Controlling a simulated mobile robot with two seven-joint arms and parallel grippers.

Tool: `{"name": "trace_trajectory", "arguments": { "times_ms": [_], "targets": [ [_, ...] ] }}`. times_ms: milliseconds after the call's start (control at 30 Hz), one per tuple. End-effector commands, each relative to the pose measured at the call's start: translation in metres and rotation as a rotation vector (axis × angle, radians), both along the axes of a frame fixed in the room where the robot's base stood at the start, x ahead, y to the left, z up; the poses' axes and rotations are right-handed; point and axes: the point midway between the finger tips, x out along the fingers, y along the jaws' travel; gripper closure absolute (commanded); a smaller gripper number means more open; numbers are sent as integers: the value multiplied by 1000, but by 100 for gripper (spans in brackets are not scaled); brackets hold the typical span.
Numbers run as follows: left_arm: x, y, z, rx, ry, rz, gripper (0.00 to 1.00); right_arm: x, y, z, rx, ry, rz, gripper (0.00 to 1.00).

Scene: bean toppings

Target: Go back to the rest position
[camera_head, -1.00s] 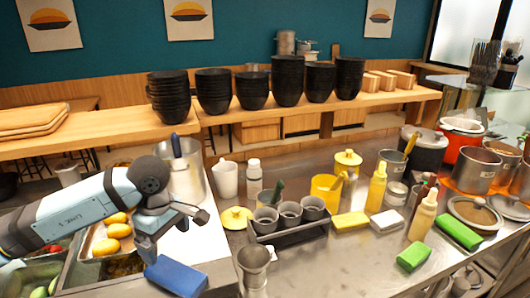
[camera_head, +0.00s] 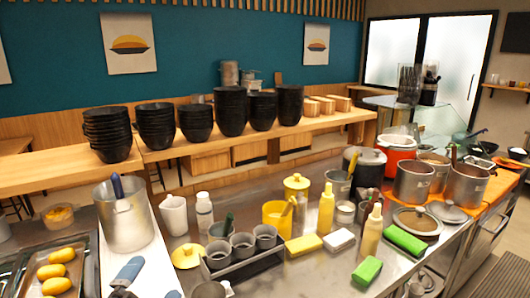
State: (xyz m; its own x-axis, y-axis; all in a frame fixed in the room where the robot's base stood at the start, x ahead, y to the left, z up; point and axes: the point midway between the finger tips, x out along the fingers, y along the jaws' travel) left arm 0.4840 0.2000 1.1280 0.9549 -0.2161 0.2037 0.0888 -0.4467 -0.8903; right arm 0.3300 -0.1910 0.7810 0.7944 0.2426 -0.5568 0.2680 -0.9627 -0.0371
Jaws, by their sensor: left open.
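My right gripper is not in view.
A metal counter holds three grey cups in a rack (camera_head: 243,270), yellow bottles (camera_head: 326,210), green blocks (camera_head: 367,270) and pots (camera_head: 413,182). A tray of yellow items (camera_head: 92,262) is at left. Black bowl stacks (camera_head: 230,110) stand on the wooden shelf behind.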

Motion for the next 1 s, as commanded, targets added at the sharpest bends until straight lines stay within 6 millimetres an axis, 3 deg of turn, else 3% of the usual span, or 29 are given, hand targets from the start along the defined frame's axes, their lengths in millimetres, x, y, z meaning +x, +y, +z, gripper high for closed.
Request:
{"name": "trace_trajectory", "arguments": {
  "times_ms": [33, 100, 200, 400, 600, 867, 1000],
  "targets": [
    [-9, 17, -29, -120, 165, 80, 1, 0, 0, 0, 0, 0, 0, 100],
    [-25, 37, -70, -269, 390, 189, 1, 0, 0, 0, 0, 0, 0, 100],
    [-58, 54, -118, -430, 658, 315, 1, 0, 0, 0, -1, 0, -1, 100],
    [-117, 65, -173, -607, 1004, 477, 1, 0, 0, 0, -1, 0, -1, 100],
    [-167, 66, -202, -706, 1241, 588, 1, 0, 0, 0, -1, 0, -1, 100],
    [-220, 62, -220, -785, 1474, 694, 1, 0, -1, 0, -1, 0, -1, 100],
    [-206, 57, -221, -795, 1423, 643, 1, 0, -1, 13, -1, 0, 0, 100]
  ]
}}
